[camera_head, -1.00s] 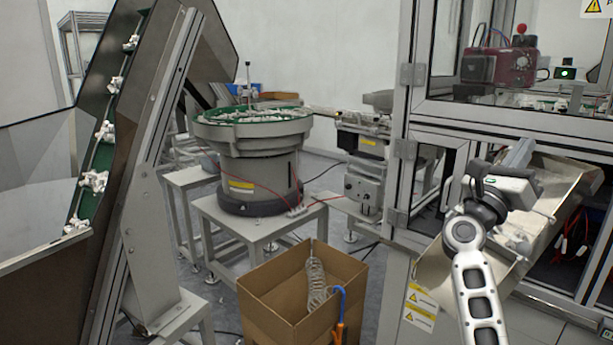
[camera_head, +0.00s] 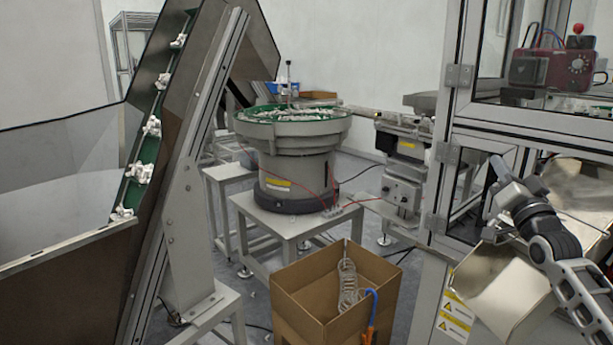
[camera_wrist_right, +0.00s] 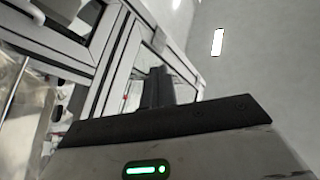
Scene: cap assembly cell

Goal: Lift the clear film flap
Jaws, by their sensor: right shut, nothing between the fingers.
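My right gripper (camera_head: 498,168) is at the right of the head view, in front of the lower opening of the framed cabinet and above the metal chute. Its fingers point up and to the left, towards the cabinet frame. In the right wrist view, the dark fingers (camera_wrist_right: 157,88) are together and empty, with framed panes behind them. I cannot clearly make out the clear film flap. A see-through pane (camera_head: 468,222) fills the narrow side of the lower frame, left of the gripper. Whether the gripper touches the frame cannot be told. My left gripper is not in view.
The bare metal chute (camera_head: 498,285) slopes out below my right arm. A cardboard box (camera_head: 300,305) with a coiled hose stands on the floor. A bowl feeder (camera_head: 292,165) is behind it. An inclined conveyor (camera_head: 185,150) is at left. A red control box (camera_head: 553,70) sits in the upper cabinet.

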